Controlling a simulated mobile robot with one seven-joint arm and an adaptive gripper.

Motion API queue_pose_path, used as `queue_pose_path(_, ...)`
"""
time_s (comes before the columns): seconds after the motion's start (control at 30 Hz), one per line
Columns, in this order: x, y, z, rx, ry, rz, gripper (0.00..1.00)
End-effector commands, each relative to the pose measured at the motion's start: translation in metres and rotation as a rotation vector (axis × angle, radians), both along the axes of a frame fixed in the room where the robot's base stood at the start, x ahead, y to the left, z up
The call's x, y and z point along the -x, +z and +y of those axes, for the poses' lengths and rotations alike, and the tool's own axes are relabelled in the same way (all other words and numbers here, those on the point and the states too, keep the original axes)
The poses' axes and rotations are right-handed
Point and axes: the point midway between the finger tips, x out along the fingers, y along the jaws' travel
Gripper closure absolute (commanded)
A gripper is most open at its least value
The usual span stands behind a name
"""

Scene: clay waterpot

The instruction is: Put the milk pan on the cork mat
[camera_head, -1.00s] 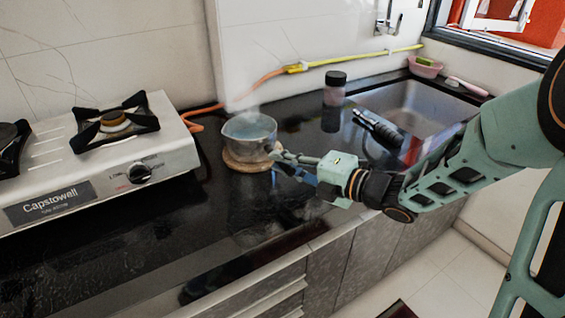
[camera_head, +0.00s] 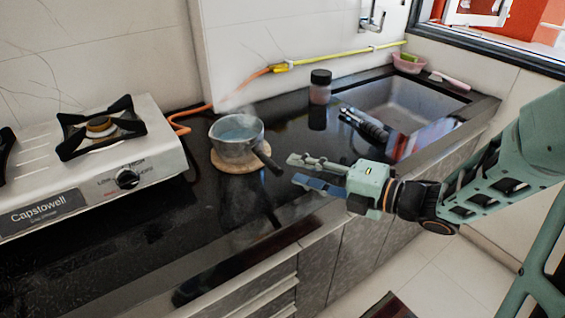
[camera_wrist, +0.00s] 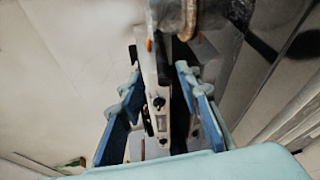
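The milk pan (camera_head: 237,146), grey metal with steam rising from it, stands upright on the round cork mat (camera_head: 229,167) in the head view. The mat's front edge shows below the pan. The pan's dark handle (camera_head: 268,161) points toward the lower right, toward my gripper. My gripper (camera_head: 296,171) is open and empty, to the right of the handle end and apart from it. In the wrist view, my two blue-tipped fingers (camera_wrist: 158,85) are spread with a gap between them. A grey rounded thing at that view's top edge looks like the pan, cut off.
The gas stove (camera_head: 90,160) is left of the pan. A dark-lidded jar (camera_head: 320,88) stands behind, near the sink (camera_head: 395,105). A black tube-shaped object (camera_head: 365,124) lies by the sink's near edge. The dark counter in front of the mat is clear.

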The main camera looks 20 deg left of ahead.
Motion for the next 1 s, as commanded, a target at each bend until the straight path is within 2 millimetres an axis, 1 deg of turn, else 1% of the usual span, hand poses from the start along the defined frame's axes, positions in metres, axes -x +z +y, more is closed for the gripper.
queue_pose_path(0.03, 0.003, 0.003, -0.009, -0.001, -0.003, 0.001, 0.68)
queue_pose_path(0.1, 0.005, 0.004, -0.017, 0.000, -0.003, 0.002, 0.68)
queue_pose_path(0.23, 0.009, 0.005, -0.026, -0.001, -0.001, 0.000, 0.68)
queue_pose_path(0.77, 0.009, 0.005, -0.030, 0.003, -0.005, -0.001, 0.68)
queue_pose_path(0.87, -0.007, 0.005, -0.043, 0.038, -0.053, -0.018, 0.68)
queue_pose_path(0.97, -0.041, 0.008, -0.075, 0.115, -0.164, -0.053, 0.68)
queue_pose_path(1.0, -0.058, 0.011, -0.095, 0.154, -0.226, -0.071, 0.68)
